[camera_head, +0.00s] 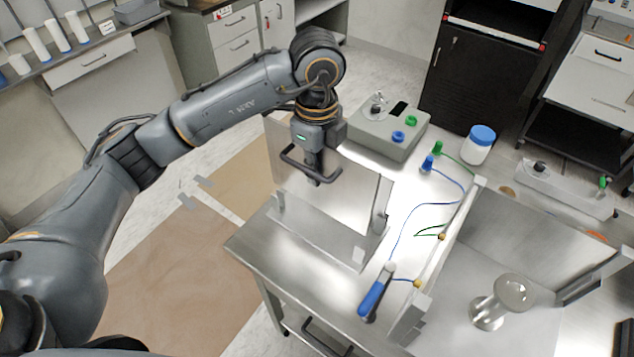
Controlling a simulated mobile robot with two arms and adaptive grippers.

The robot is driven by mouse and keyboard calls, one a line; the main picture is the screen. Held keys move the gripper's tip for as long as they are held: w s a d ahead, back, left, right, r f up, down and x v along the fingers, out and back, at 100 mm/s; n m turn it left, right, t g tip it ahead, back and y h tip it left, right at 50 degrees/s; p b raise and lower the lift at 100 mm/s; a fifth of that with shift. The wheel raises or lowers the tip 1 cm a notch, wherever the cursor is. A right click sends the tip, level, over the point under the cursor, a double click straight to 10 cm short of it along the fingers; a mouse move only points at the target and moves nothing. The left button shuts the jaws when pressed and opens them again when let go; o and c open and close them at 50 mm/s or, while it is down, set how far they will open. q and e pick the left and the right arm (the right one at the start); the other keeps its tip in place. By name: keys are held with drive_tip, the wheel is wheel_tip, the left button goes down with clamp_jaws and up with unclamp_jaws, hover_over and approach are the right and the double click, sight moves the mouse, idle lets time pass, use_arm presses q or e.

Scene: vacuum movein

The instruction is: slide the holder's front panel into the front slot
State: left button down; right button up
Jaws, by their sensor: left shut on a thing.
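My left gripper (316,171) comes down from above at the upper part of an upright, thin, pale metal panel (335,195) and is shut on it. The panel stands over the left part of a steel bench. Short upright pieces of the holder show near its lower corners, at the left (281,203) and at the right (380,222). I cannot tell whether the panel's lower edge is inside a slot. My right gripper is not in view.
A grey control box (388,131) with coloured knobs stands behind the panel. The bench front (262,250) is clear. A metal piece (502,298) stands at lower right.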

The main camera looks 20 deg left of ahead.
use_arm(q)
drive_tip(key=shift+r+p, duration=2.05)
drive_tip(key=shift+r, duration=1.55)
drive_tip(key=shift+f, duration=0.1)
